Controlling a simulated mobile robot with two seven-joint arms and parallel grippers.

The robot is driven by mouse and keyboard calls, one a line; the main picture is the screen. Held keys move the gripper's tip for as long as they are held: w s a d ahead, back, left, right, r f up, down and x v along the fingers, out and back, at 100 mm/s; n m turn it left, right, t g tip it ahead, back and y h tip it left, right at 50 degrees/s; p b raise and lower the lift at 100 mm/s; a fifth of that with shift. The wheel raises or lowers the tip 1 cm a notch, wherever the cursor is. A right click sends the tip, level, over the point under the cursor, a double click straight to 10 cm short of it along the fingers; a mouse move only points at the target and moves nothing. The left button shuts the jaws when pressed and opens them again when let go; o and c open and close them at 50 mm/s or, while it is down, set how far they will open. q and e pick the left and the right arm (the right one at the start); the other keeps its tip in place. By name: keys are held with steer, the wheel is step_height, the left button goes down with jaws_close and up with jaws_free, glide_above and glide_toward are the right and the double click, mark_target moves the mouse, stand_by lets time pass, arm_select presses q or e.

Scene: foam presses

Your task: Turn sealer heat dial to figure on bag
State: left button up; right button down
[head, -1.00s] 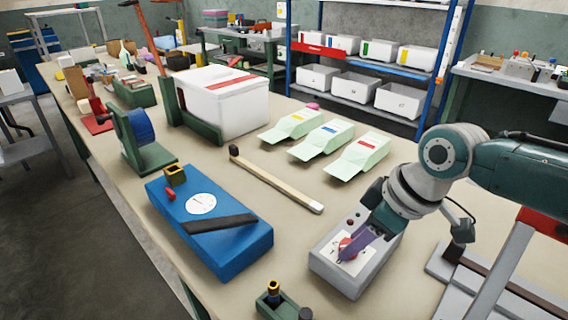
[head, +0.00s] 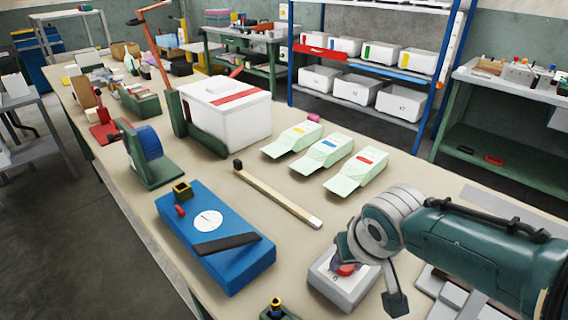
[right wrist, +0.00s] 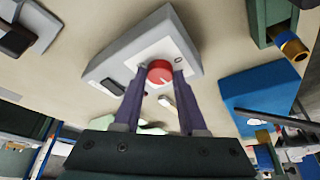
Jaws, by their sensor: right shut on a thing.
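The red heat dial (right wrist: 160,73) sits on the white face of a grey control box (right wrist: 188,30). In the head view the box (head: 345,289) stands near the front of the bench, with the dial (head: 346,269) partly hidden by my gripper. My right gripper (right wrist: 162,78) is shut on the dial, one purple finger at each side of it. Three pale green bags lie beyond the box, with a yellow label (head: 301,132), a blue label (head: 330,145) and a red label (head: 364,160). Any figure on them is too small to read. My left gripper is not in view.
A wooden bar with a dark end (head: 275,193) lies left of the box. A blue device with a round white dial face (head: 240,262) is farther left. A white box with a red stripe (head: 242,124) stands behind. Bare bench lies between the bar and the bags.

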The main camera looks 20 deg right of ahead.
steer(key=shift+m, duration=0.6)
steer(key=shift+c, duration=2.3)
jaws_free()
steer(key=p+v, duration=0.5)
steer(key=v, duration=0.5)
steer(key=shift+a, duration=0.2)
steer(key=shift+w, duration=0.1)
